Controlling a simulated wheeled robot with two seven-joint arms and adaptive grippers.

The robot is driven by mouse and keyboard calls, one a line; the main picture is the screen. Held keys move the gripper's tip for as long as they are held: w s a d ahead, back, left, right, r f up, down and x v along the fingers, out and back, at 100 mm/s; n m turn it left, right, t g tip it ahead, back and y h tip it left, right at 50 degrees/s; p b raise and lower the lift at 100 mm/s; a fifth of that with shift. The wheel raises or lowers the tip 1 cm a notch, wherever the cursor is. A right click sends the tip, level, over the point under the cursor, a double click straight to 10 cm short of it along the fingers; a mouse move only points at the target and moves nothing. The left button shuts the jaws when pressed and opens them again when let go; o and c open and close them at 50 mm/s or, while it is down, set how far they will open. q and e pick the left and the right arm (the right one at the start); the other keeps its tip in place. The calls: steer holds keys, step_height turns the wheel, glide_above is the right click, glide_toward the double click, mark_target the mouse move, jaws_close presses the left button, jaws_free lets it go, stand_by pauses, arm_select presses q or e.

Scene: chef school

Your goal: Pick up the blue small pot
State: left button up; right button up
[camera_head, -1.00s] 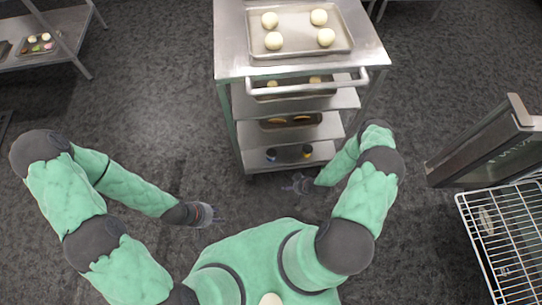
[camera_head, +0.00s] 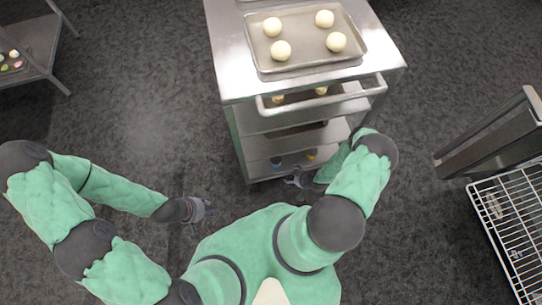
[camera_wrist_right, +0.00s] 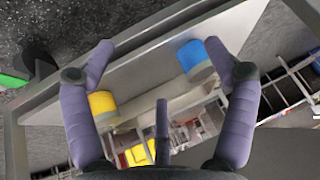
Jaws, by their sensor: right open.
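The blue small pot (camera_head: 275,161) stands on the lowest shelf of the metal cart, beside a yellow pot (camera_head: 311,154). In the right wrist view the blue small pot (camera_wrist_right: 195,60) lies between the finger lines, close to the right-hand finger. The yellow pot (camera_wrist_right: 102,105) is by the left-hand finger. My right gripper (camera_head: 297,181) is open and empty, low in front of that shelf; its spread fingers show in the wrist view (camera_wrist_right: 158,48). My left gripper (camera_head: 205,209) is low over the floor, away from the cart; its finger opening is unclear.
The cart's top (camera_head: 236,82) holds a tray (camera_head: 305,36) of dough balls. A handle bar (camera_head: 320,98) juts out above the shelves. A wire rack (camera_head: 510,225) and metal frame stand at right, a shelf unit (camera_head: 40,45) at far left. The left floor is clear.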

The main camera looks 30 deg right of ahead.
mark_target(277, 161)
steer(key=w, duration=0.2)
steer(key=w+a+b, duration=0.1)
steer(key=w, duration=0.2)
steer(key=w+a+b, duration=0.1)
steer(key=w, duration=0.3)
steer(key=w+f+b, duration=0.1)
steer(key=w+a+b, duration=0.1)
steer(key=shift+w+a+f, duration=0.1)
steer(key=shift+w+f, duration=0.65)
steer(key=shift+c, duration=0.3)
steer(key=c, duration=1.2)
